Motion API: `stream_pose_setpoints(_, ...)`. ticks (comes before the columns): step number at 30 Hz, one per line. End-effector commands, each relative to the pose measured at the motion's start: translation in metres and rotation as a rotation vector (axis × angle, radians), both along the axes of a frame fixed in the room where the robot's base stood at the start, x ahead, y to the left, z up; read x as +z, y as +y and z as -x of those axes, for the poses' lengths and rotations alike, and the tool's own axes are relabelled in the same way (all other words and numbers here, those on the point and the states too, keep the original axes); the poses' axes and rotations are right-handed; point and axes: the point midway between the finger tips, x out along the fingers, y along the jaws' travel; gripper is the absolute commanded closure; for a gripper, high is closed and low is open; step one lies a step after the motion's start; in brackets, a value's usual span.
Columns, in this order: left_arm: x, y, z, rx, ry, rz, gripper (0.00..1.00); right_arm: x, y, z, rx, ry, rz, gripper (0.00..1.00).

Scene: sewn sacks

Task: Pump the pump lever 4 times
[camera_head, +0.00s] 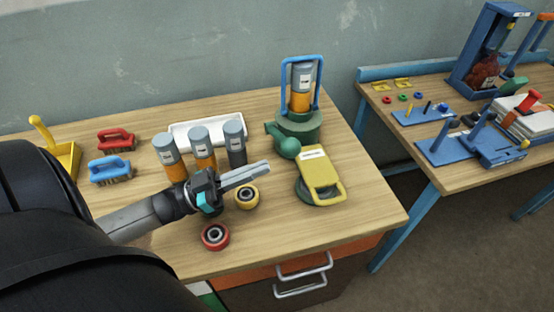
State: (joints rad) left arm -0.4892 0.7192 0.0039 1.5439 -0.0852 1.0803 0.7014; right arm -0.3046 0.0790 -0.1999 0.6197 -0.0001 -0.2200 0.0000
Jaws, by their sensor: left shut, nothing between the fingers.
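A green round base (297,122) with a tall blue U-shaped handle (318,80) stands at the back right of the near table. A grey and orange canister (302,86) sits inside the handle, and a green rounded part (288,148) sticks out at the front. A yellow looped plate (312,163) rests on another green disc in front. I cannot tell which part is the pump lever. My left gripper (268,168) is shut and empty, fingers pointing right, over the table and left of the yellow plate. My right gripper is not in view.
Three canisters (203,146) stand behind my left gripper, by a white tray (180,132). A yellow ring (257,197) and red ring (228,237) lie in front. Red (117,138) and blue brushes (109,167) lie left. A second table (465,177) holds blue devices.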

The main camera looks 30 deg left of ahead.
Motion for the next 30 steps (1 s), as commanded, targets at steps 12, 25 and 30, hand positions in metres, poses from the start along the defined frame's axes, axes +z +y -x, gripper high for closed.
stream_pose_setpoints(12, -0.010, 0.025, 0.027, 0.000, -0.004, 0.001, 1.00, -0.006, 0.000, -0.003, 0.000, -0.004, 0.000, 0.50)
stream_pose_setpoints(25, -0.009, 0.025, 0.027, 0.000, -0.005, 0.002, 1.00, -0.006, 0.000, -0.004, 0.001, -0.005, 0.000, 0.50)
stream_pose_setpoints(30, -0.009, 0.025, 0.027, 0.000, -0.005, 0.002, 1.00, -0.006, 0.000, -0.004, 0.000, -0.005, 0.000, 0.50)
